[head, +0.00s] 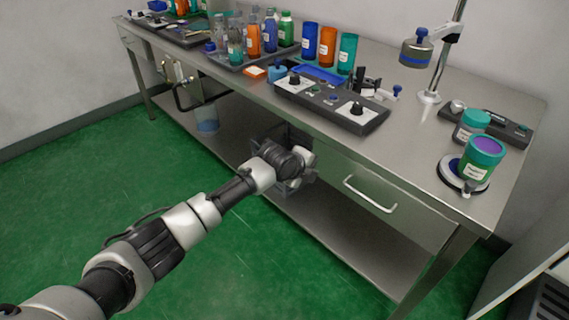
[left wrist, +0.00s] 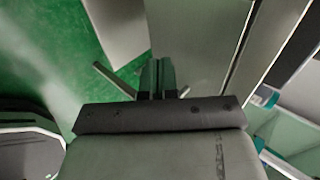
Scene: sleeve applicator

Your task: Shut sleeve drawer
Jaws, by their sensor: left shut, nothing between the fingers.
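My left gripper (head: 302,163) is in front of the workbench, just below its front edge and left of a grey drawer (head: 405,208) with a silver bar handle (head: 369,195). That drawer front looks flush with the bench. In the left wrist view the gripper's two dark fingers (left wrist: 156,78) are together and empty, in front of a pale grey panel (left wrist: 190,45). A thin grey bar (left wrist: 115,80) shows beside them; I cannot tell whether they touch it. A dark grey box-like part (head: 284,135) is partly hidden behind my wrist. My right gripper is out of view.
The steel workbench (head: 420,140) carries bottles, coloured sleeves, a control panel (head: 331,101) and a stand with a green jar (head: 481,160). The green floor (head: 110,185) in front is clear.

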